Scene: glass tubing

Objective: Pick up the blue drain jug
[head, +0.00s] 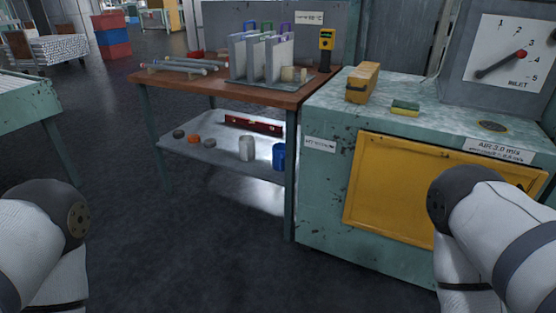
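The blue drain jug (279,156) stands upright on the lower grey shelf of the wooden-topped bench, near its right end. It is close to the bench's front right leg and the green cabinet. Part of my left arm shows at the lower left and part of my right arm at the lower right. Both arms are well short of the jug, and neither gripper is in view.
A whitish cylinder (246,148) stands left of the jug, and a red level (253,125) lies behind. Small round pieces sit further left on the shelf (215,160). The green cabinet (315,205) blocks the right side. The floor (190,250) in front is clear.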

